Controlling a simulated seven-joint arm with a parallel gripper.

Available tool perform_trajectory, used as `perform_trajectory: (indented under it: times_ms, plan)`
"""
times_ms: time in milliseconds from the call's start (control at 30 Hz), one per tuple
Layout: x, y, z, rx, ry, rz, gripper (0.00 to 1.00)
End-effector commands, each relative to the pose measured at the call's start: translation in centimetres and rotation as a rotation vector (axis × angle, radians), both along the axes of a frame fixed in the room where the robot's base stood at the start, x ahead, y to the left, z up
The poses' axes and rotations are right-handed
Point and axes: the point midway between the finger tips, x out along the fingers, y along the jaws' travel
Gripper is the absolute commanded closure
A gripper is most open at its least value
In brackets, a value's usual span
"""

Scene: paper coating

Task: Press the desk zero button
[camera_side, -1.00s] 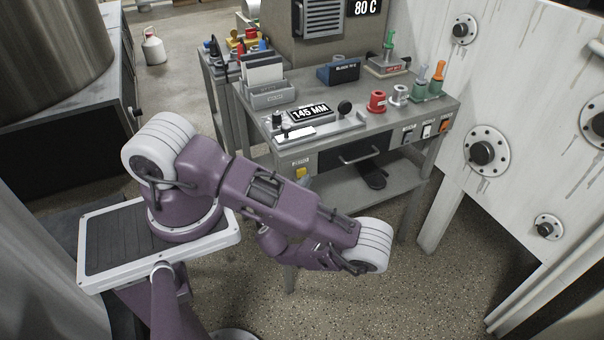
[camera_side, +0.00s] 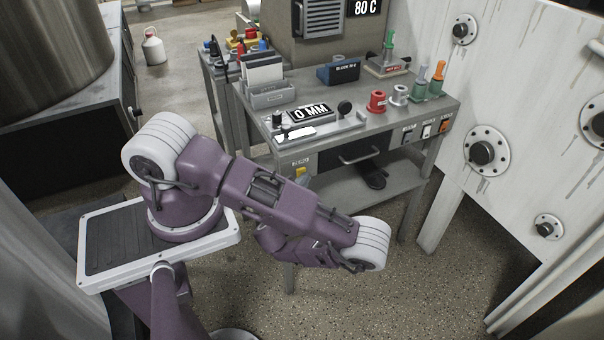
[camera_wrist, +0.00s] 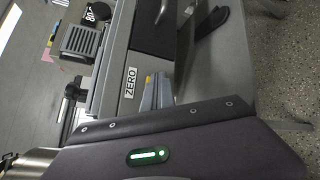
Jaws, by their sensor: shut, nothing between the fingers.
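The yellow zero button (camera_side: 300,171) is on the front face of the desk (camera_side: 330,150), below a white ZERO label. In the wrist view the ZERO label (camera_wrist: 130,83) is sharp, and only a sliver of the yellow button (camera_wrist: 148,82) shows. My gripper (camera_wrist: 157,90) is shut and empty, with its grey fingertips at the button and covering most of it. I cannot tell whether they touch. In the side view my arm hides most of the gripper. The display (camera_side: 310,112) on the desk top reads 0 MM.
Red (camera_side: 377,101) and white holders stand on the desk top, with green- and orange-handled tools at the right. A drawer handle (camera_side: 360,155) sticks out right of the button. More switches are on the right front. The floor before the desk is clear.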

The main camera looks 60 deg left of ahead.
Motion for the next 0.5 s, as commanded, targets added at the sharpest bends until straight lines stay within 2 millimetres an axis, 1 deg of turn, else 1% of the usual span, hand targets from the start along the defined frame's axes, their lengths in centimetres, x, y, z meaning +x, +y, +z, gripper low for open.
perform_trajectory:
  times_ms: [300, 500]
  plan:
    - [-0.03, 0.03, 0.00, 0.000, 0.000, 0.001, 1.00]
    - [-0.01, -0.79, 0.00, -0.001, -0.001, 0.000, 1.00]
